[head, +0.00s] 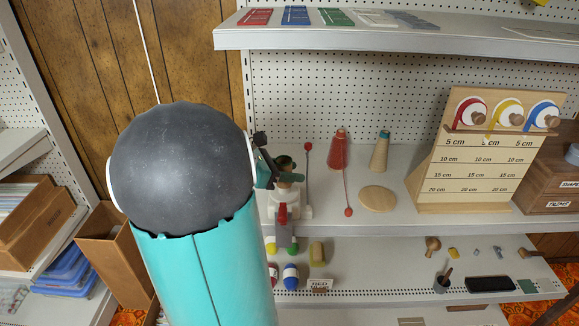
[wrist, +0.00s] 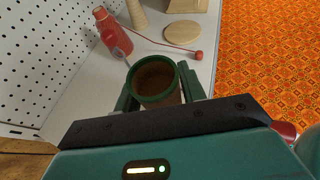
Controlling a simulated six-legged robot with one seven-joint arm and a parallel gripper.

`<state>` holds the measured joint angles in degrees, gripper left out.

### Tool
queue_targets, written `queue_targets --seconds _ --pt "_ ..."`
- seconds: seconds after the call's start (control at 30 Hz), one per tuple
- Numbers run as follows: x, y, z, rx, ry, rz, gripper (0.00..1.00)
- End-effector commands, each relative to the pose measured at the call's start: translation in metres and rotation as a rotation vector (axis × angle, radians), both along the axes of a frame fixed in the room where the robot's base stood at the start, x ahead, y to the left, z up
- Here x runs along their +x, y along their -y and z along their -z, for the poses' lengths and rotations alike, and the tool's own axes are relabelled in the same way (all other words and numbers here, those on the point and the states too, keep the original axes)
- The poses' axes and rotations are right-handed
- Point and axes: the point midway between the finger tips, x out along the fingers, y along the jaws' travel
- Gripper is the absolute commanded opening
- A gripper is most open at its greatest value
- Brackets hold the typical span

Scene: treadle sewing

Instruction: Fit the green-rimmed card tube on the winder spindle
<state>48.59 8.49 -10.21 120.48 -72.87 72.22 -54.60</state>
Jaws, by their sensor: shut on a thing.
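The green-rimmed card tube (wrist: 153,99) is between the fingers of my gripper (wrist: 158,92) in the wrist view. Its open mouth faces the camera and its inside is brown and looks empty. In the head view the tube (head: 285,162) shows small at my gripper (head: 288,174), above a white device (head: 290,204) with a red part, which looks like the winder. A thin upright rod with a dark red knob (head: 308,147) stands at its right. I cannot make out the spindle; my gripper and the tube cover that area.
A red cone (head: 338,150) stands to the right, its red thread running to a red ball (head: 348,212). Beyond are a teal-topped cone (head: 380,152), a wooden disc (head: 378,199) and a ribbon stand (head: 463,165).

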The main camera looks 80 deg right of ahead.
Motion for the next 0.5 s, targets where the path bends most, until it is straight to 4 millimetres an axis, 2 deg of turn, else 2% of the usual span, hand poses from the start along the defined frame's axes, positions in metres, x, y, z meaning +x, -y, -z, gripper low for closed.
queue_targets --seconds 0.5 --pt "0.0 0.0 0.02 0.0 -0.001 0.0 0.19"
